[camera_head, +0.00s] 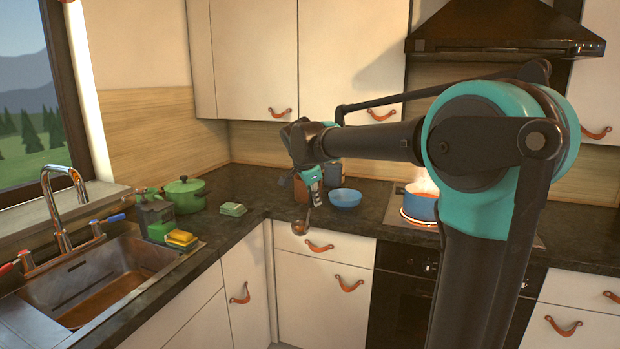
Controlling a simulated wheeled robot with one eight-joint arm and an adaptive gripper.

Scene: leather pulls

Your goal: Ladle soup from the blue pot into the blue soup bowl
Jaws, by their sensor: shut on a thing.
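The blue pot (424,208) stands on a glowing burner at the right, partly hidden by my arm, with red-orange contents showing at its top. The blue soup bowl (345,199) sits upright on the dark counter, left of the pot. My gripper (313,178) is left of the bowl and is shut on the ladle (299,228). The ladle hangs down with its scoop low, in front of the counter's front edge in the picture. I cannot tell what the scoop holds.
A green lidded pot (185,194) and a small green stack (233,209) stand on the left counter. The sink (105,280) with a tall tap (58,205) is at far left, with sponges (181,239) beside it. Brown containers (301,188) stand behind my gripper.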

